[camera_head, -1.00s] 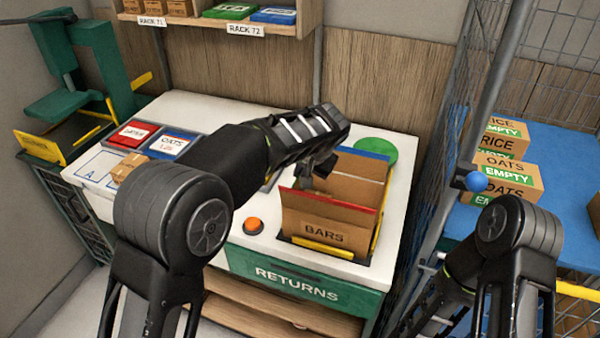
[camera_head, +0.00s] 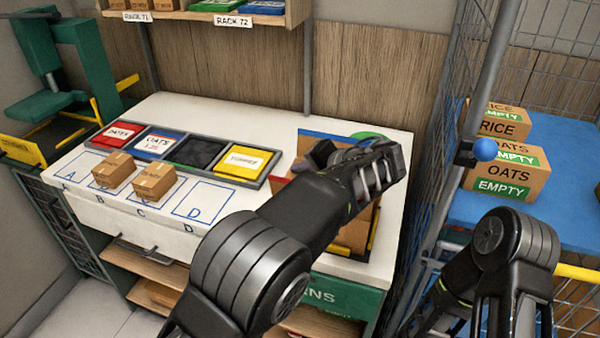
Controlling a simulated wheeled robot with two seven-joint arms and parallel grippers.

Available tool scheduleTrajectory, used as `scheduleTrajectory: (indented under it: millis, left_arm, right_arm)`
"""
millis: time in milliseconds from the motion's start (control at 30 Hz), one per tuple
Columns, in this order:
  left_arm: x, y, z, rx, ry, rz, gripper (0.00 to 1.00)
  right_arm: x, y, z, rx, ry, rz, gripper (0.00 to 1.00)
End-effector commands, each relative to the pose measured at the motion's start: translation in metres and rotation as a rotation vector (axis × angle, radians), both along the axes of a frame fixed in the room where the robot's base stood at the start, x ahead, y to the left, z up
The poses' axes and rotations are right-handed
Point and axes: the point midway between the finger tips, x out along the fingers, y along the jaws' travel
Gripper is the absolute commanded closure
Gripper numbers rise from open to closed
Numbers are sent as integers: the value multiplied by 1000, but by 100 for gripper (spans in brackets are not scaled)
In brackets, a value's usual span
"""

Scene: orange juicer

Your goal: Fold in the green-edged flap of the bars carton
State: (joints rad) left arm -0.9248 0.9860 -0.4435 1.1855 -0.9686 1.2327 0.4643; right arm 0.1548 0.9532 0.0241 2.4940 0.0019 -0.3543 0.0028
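The bars carton (camera_head: 358,233) stands on the white worktop, mostly hidden behind my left arm. A brown panel with a blue edge (camera_head: 312,146) shows at its far side, and a bit of red edge (camera_head: 280,183) at its left. I cannot make out a green-edged flap. My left gripper (camera_head: 321,153) is over the far part of the carton, its dark fingertips beside the brown panel. Whether they touch it, or are open or shut, I cannot tell. My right arm is bent at the lower right, and its gripper is out of view.
A row of trays (camera_head: 185,150) with labelled cards lies left of the carton. Two small boxes (camera_head: 153,181) sit on the lettered squares. A green disc (camera_head: 369,136) lies behind my gripper. A wire cage and post (camera_head: 485,85) stand right of the worktop, with EMPTY cartons (camera_head: 508,178) beyond.

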Motion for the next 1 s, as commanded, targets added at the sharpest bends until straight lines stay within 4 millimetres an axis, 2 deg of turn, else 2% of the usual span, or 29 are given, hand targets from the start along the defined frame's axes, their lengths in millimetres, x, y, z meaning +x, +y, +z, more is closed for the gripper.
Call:
scheduleTrajectory:
  millis: [367,633,1000]
  left_arm:
    - [0,-1,-1,6,-1,-1,100]
    - [0,0,-1,5,-1,-1,76]
    - [0,0,4,4,-3,0,75]
  right_arm:
    - [0,0,-1,0,0,0,75]
    - [0,0,-1,0,0,0,75]
    - [0,0,-2,0,0,0,75]
